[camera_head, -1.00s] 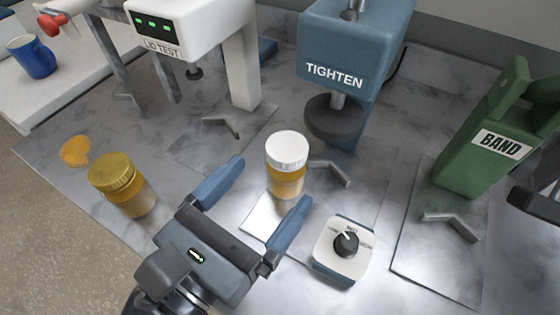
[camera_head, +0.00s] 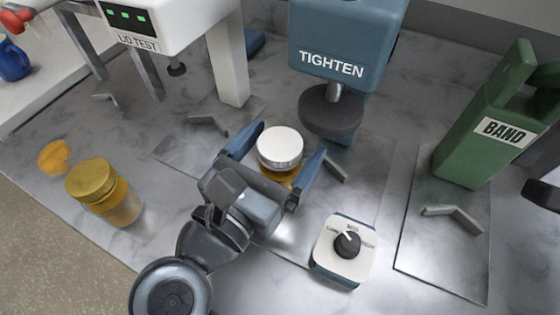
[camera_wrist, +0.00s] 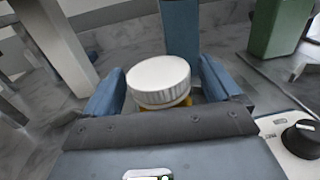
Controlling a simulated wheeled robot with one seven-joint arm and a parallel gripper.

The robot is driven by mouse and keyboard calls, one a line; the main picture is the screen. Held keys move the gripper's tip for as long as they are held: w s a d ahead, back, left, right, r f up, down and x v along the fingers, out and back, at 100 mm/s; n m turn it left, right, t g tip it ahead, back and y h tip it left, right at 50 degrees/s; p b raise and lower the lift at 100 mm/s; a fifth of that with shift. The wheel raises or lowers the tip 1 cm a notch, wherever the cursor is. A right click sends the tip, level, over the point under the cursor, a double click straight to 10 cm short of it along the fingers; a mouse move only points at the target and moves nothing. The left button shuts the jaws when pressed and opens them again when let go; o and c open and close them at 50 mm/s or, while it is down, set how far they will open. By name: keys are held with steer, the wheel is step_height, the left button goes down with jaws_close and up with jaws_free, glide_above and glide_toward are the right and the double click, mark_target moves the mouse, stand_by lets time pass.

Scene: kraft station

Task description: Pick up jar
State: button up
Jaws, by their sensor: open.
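A honey-coloured jar with a white lid (camera_head: 280,148) stands upright on the grey marbled table, in front of the blue TIGHTEN machine. My gripper (camera_head: 283,150) is open, with one blue finger on each side of this jar; contact cannot be made out. In the wrist view the white lid (camera_wrist: 159,80) shows between the two fingers (camera_wrist: 163,82), and the palm hides most of the jar's body. A second jar with a gold lid (camera_head: 103,192) stands at the left, apart from my gripper.
The TIGHTEN machine (camera_head: 340,40) stands just behind the white-lidded jar. A dial box (camera_head: 343,250) is close on the right. The LID TEST machine (camera_head: 170,22) is back left and the green BAND machine (camera_head: 490,125) right. An orange spill (camera_head: 54,157) lies far left.

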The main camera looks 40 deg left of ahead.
steer(key=shift+c, duration=0.2)
steer(key=c, duration=1.4)
steer(key=shift+r, duration=0.1)
steer(key=shift+c, duration=0.2)
